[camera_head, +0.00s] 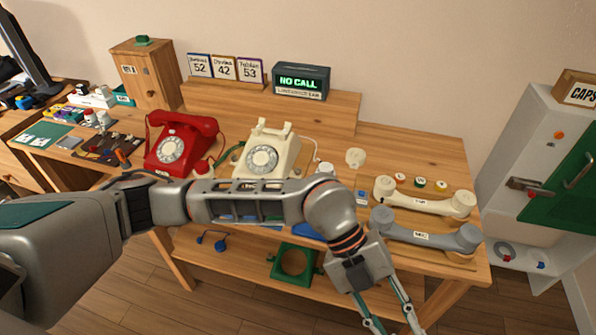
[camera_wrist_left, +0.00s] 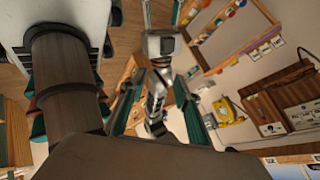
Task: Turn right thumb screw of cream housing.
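The cream housing (camera_head: 283,150) is a rotary phone body with a grey dial, standing upright on the wooden table, with no handset on its cradle. I cannot make out a thumb screw on its right side; my forearm covers the area just in front of it. My left gripper (camera_head: 387,318) is open and empty, to the right of and nearer than the housing, over the front of the table with its fingers pointing down. In the left wrist view, the left gripper (camera_wrist_left: 158,110) shows its two teal fingers apart with nothing between them.
A red phone (camera_head: 182,142) stands left of the cream one. A cream handset (camera_head: 425,199) and a grey handset (camera_head: 427,232) lie at the right. A small whitish round piece (camera_head: 325,168) sits right of the cream housing. A "NO CALL" display (camera_head: 301,81) stands behind.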

